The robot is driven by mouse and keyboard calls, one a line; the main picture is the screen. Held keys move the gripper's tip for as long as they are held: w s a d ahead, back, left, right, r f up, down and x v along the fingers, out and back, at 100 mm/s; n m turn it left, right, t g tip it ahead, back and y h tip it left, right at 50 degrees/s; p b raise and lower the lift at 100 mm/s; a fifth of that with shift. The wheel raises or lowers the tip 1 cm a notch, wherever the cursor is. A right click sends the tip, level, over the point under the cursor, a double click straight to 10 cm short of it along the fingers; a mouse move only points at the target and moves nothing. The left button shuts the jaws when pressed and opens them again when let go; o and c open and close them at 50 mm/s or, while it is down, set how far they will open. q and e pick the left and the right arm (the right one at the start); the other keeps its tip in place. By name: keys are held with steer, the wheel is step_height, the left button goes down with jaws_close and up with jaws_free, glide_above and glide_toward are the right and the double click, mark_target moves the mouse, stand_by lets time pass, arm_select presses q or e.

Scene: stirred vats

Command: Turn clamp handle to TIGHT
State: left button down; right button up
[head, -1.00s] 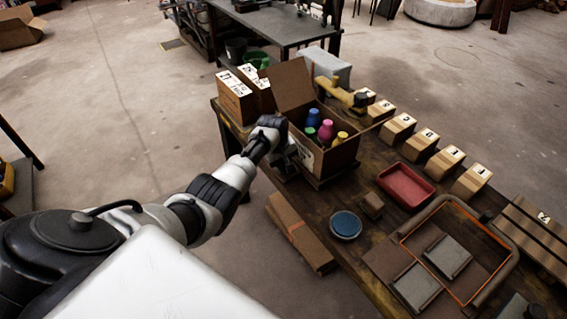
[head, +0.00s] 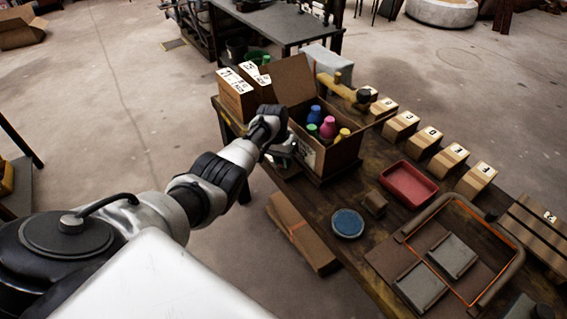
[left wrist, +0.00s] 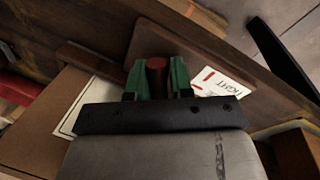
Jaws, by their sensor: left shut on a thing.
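The clamp handle (left wrist: 156,66) shows in the left wrist view as a dark red rounded grip. The two green fingers of my left gripper (left wrist: 158,82) stand on either side of it and are shut on it. A white label reading TIGHT (left wrist: 218,84) with a red mark lies just right of the fingers. Another white label (left wrist: 78,112) is partly hidden at the left. In the head view my left gripper (head: 283,148) is at the near left side of the open cardboard box, and the hand mostly hides the handle. My right gripper is not seen.
The open cardboard box (head: 338,153) holds several coloured bottles. Other boxes (head: 236,97) stand behind it. A red tray (head: 408,185), a blue round dish (head: 347,223) and a row of numbered blocks (head: 425,142) occupy the wooden table.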

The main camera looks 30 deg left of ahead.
arm_select(q)
steer(key=m+g+b, duration=0.1)
steer(key=m+b, duration=0.1)
steer(key=m, duration=0.3)
steer(key=shift+w+m, duration=0.1)
steer(key=shift+m, duration=0.3)
steer(key=shift+m+b, duration=0.3)
steer(key=c, duration=1)
jaws_free()
steer(key=shift+c, duration=0.2)
step_height(320, 180, up, 11)
steer(key=a+p, duration=0.1)
steer(key=a, duration=0.1)
steer(key=shift+w+f, duration=0.2)
steer(key=shift+w, duration=0.2)
